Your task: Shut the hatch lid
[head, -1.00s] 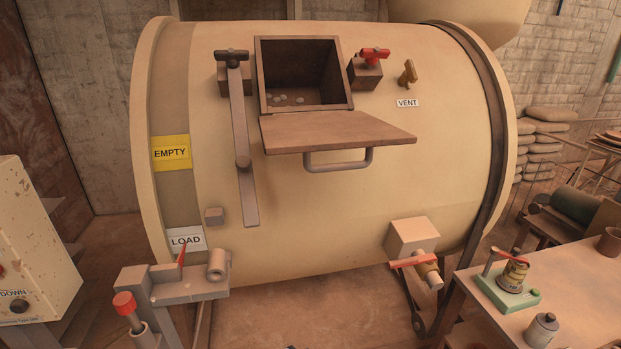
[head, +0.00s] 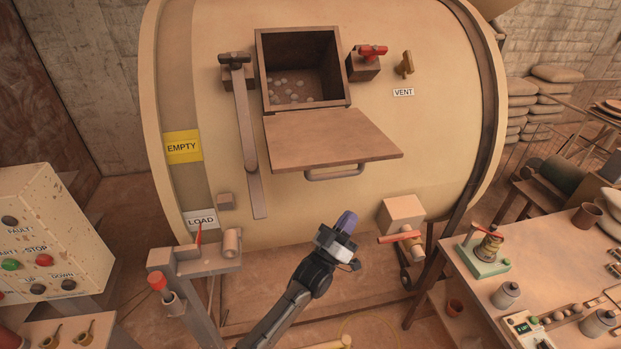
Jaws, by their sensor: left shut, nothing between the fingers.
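The hatch lid (head: 332,140) is a flat brown panel hinged at the lower edge of the hatch opening (head: 303,70). It hangs open, tilted out toward me, with a grey bar handle (head: 334,174) along its front edge. Small pale lumps lie inside the opening. My left gripper (head: 346,222) is below the lid and handle in the picture, apart from them, shut and empty, with purple-grey fingers. My right gripper is not in view.
A long grey lever (head: 248,140) hangs left of the hatch. A red-handled latch (head: 368,60) sits on its right. A boxed valve with a red lever (head: 402,225) projects at lower right. A cluttered bench (head: 540,262) stands right, a control box (head: 50,240) left.

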